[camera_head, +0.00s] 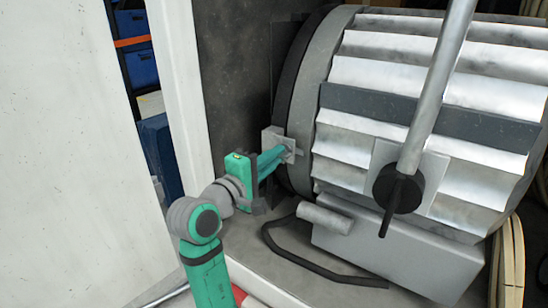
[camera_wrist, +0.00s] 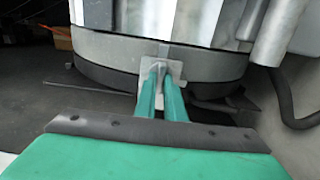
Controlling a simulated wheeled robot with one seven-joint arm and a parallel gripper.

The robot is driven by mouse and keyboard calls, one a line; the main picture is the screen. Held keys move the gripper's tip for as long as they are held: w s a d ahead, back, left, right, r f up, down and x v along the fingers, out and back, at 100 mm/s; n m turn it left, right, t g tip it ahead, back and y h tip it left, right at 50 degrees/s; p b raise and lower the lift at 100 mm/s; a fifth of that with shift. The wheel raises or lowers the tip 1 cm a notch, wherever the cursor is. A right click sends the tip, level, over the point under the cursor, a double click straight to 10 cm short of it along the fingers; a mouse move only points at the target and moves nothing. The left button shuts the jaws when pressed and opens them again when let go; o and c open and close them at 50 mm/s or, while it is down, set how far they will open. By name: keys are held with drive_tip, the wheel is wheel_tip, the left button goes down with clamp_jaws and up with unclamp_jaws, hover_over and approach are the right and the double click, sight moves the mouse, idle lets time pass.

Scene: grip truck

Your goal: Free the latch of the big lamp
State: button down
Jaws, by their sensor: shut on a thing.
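The big lamp (camera_head: 420,75) is a large ribbed silver drum with a grey and black rim, filling the right of the head view. It also shows at the top of the wrist view (camera_wrist: 150,18). The latch (camera_head: 272,138) is a small light-grey metal plate at the rim's lower left; it also shows in the wrist view (camera_wrist: 152,66). My green gripper (camera_head: 285,154) reaches it from the lower left. Its two fingers are shut on a small part of the latch, and in the wrist view the fingertips (camera_wrist: 162,68) hide most of that part.
A grey pole with a black knob (camera_head: 392,188) stands in front of the lamp. A grey box (camera_head: 395,250) and a black bent bar (camera_head: 320,268) lie below it. A white door panel (camera_head: 80,160) is at left, with blue bins (camera_head: 142,66) on shelves behind.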

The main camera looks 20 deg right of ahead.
drive_tip(key=shift+f, duration=0.1)
idle(0.3)
drive_tip(key=c, duration=1.8)
unclamp_jaws()
drive_tip(key=shift+c, duration=0.2)
drive_tip(key=v, duration=1.1)
drive_tip(key=shift+d, duration=0.1)
